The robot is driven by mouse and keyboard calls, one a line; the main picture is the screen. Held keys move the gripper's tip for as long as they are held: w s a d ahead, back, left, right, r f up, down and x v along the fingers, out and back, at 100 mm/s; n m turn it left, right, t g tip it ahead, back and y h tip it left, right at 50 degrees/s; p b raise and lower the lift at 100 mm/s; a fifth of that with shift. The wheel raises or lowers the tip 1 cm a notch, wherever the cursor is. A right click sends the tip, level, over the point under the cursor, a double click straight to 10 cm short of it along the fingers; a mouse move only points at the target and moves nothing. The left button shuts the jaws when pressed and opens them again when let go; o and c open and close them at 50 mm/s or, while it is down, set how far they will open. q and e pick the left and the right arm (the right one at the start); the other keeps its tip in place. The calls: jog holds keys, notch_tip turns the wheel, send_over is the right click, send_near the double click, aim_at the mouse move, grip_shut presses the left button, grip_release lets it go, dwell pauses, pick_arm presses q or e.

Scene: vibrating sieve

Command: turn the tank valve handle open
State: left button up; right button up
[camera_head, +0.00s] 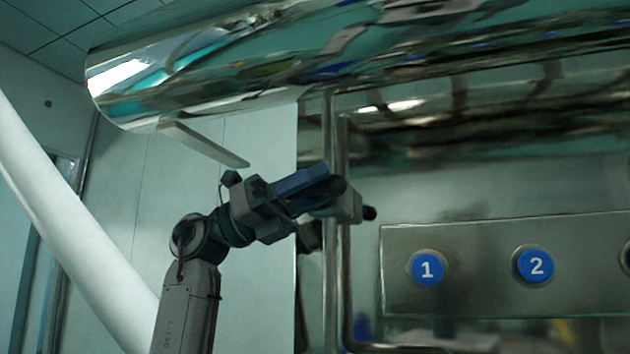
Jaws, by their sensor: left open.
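A flat grey metal bar, which looks like the valve handle (205,146), juts from under the left end of the shiny tank (300,60). It slants down to the right, and its free end shows. My left gripper (345,199) is open, below and to the right of the bar in the picture, apart from it. Nothing shows between its dark fingers. It overlaps the upright metal pipe in the picture; I cannot tell whether they touch. My right gripper is not in view.
A vertical metal pipe (331,130) stands behind my left gripper. A thick white tube (60,220) crosses the left side. Pale wall shows around the bar's free end.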

pick_arm(q)
grip_shut()
jog(key=y, duration=0.3)
jog(key=shift+s, duration=0.1)
jog(key=shift+f+m+t+y, duration=0.1)
jog(key=shift+m+t+y, duration=0.35)
jog(key=shift+y, duration=1.45)
